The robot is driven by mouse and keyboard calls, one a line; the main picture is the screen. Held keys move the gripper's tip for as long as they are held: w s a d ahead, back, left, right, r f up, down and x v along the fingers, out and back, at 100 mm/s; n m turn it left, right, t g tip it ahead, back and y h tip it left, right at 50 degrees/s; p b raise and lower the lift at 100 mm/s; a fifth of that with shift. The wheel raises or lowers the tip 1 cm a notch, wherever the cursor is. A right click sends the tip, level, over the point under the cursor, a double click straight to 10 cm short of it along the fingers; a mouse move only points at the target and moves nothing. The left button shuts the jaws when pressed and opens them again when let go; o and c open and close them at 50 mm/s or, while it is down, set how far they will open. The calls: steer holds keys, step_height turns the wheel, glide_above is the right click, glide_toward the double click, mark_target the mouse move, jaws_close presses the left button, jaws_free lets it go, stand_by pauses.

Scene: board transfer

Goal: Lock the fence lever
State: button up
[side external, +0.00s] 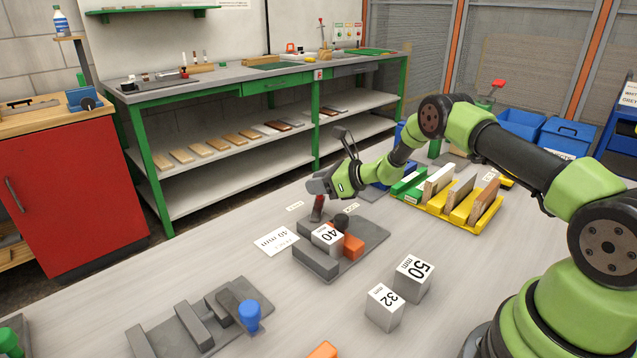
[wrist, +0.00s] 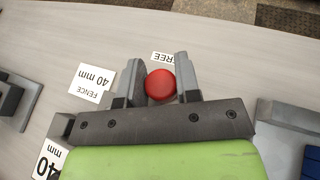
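The fence fixture (side external: 322,272) is a dark grey plate with a grey fence bar, in the middle of the table in the side view. A 40 mm block (side external: 327,237), an orange block (side external: 353,247) and a dark round post sit on it. The lever's red handle (side external: 318,207) stands up at the plate's far left corner. The lever's lower part is hidden there.
A card reading FREE (wrist: 162,58) lies just beyond the knob; a "fence 40 mm" card (side external: 276,241) lies left of the fixture. Blocks marked 50 (side external: 413,278) and 32 (side external: 384,307) stand in front. A yellow rack (side external: 460,215) holds boards behind. Another fixture (side external: 200,325) sits front left.

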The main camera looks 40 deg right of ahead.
jaws_close()
steer(key=shift+s, duration=0.1)
steer(key=m+h, duration=0.1)
steer(key=s+m+h, duration=0.1)
steer(key=h, duration=0.1)
steer(key=s+d+m+h, duration=0.1)
steer(key=m, duration=0.1)
steer(key=shift+t+h, duration=0.3)
steer(key=shift+t, duration=0.1)
steer(key=shift+s+d+m+h, duration=0.15)
steer(key=shift+s+m+h, duration=0.35)
steer(key=shift+m+h, duration=0.45)
steer(key=shift+s+d+m+h, duration=0.15)
steer(key=shift+s+m+h, duration=0.35)
steer(key=shift+m+h, duration=0.4)
steer(key=shift+h, duration=0.25)
steer(key=o, duration=0.9)
jaws_free()
steer(key=shift+o, duration=0.2)
steer(key=shift+s, duration=0.1)
steer(key=v, duration=1)
steer(key=shift+r, duration=0.2)
